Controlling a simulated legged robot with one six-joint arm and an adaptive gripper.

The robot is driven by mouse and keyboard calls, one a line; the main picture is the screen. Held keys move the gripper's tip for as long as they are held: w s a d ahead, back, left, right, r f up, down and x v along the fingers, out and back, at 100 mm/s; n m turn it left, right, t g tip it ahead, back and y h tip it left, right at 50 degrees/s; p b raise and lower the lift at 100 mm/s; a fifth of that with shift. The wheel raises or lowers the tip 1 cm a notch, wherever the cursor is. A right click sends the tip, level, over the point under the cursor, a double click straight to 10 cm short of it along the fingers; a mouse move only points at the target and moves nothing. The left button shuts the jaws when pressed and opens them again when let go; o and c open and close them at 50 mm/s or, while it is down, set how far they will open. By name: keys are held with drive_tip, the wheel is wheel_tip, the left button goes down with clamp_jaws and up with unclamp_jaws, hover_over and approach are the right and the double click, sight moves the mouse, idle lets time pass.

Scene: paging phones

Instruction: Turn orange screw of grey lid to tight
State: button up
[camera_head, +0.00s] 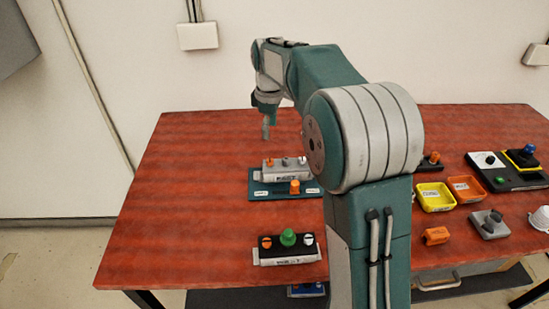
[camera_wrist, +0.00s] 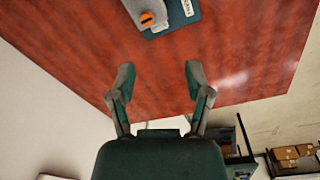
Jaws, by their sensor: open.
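The grey lid (camera_head: 290,175) sits on a teal base (camera_head: 262,197) near the table's left middle. An orange screw (camera_head: 269,162) shows at its left end, beside a grey and a white one. In the wrist view the orange screw (camera_wrist: 147,19) has a dark slot and sits at the end of the grey lid (camera_wrist: 136,8), at the top edge. My gripper (camera_head: 266,131) is above the table, behind and left of the lid. In the wrist view my gripper (camera_wrist: 160,75) is open, with nothing between its fingers and the screw beyond the fingertips.
An orange knob (camera_head: 295,187) stands on the teal base in front of the lid. A black block (camera_head: 287,257) with orange, green and white parts lies nearer. Yellow (camera_head: 434,197) and orange (camera_head: 466,189) trays are at right. The table's left side is clear.

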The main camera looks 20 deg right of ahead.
sight(270, 159)
drive_tip(key=shift+n+g, duration=0.3)
drive_tip(key=shift+n, duration=0.5)
drive_tip(key=w+f, duration=0.1)
drive_tip(key=f, duration=0.3)
drive_tip(key=w+f, duration=0.1)
drive_tip(key=f, duration=0.4)
drive_tip(key=w+f, duration=0.1)
drive_tip(key=f, duration=0.4)
drive_tip(key=shift+d+f, duration=0.2)
drive_tip(key=shift+d, duration=0.15)
drive_tip(key=shift+a, duration=0.1)
clamp_jaws()
